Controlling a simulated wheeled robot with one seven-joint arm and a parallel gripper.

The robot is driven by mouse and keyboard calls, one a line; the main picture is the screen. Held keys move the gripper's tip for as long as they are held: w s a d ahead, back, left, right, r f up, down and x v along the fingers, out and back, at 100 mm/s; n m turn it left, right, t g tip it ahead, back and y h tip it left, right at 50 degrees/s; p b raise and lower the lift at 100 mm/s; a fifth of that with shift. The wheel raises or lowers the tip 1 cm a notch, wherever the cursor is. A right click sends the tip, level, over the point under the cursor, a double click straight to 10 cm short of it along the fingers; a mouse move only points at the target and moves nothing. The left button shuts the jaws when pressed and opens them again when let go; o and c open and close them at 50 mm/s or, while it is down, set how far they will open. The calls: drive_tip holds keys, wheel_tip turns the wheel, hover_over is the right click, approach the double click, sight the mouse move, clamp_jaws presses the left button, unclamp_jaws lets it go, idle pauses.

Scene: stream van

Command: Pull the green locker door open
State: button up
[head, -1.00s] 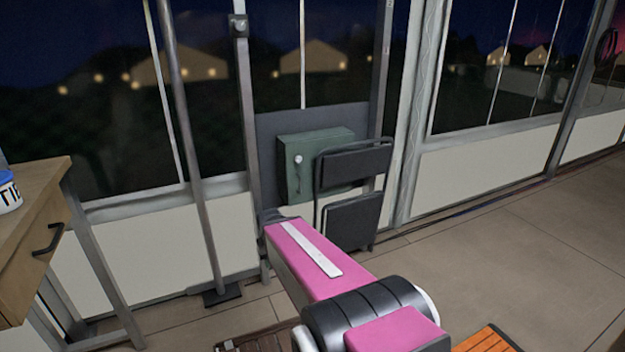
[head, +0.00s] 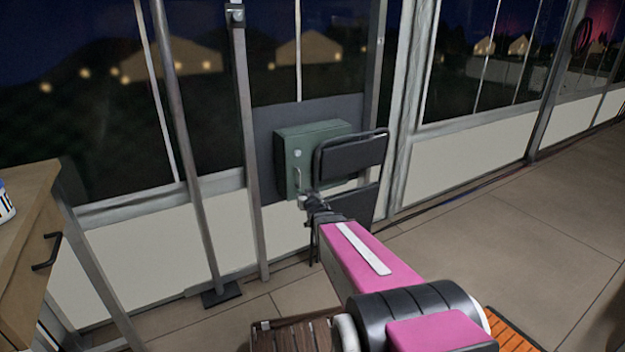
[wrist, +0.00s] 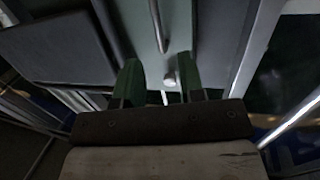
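The green locker (head: 318,138) is a box on a dark panel below the window, its door face turned toward the left front. A round lock knob (head: 298,153) and a thin upright handle (head: 298,178) show on the door, which looks shut. My gripper (head: 308,202) is just below and in front of the handle. In the wrist view, my gripper's two green fingers (wrist: 155,80) stand apart with nothing gripped between them. The metal handle (wrist: 158,25) runs upright beyond the fingertips, in line with the gap. I cannot tell whether they touch.
A black folding chair (head: 352,152) stands close against the locker's right side, and its dark panel (wrist: 50,50) fills the wrist view's left. A grey post (head: 247,150) rises left of the locker. A wooden desk (head: 25,235) stands at far left. Floor is clear at right.

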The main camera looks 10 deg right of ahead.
drive_tip(key=shift+t, duration=0.4)
drive_tip(key=w, duration=1.1)
drive_tip(key=shift+w+a+r, duration=0.1)
drive_tip(key=shift+a+r, duration=0.1)
drive_tip(key=shift+r, duration=0.2)
drive_tip(key=shift+c, duration=0.3)
clamp_jaws()
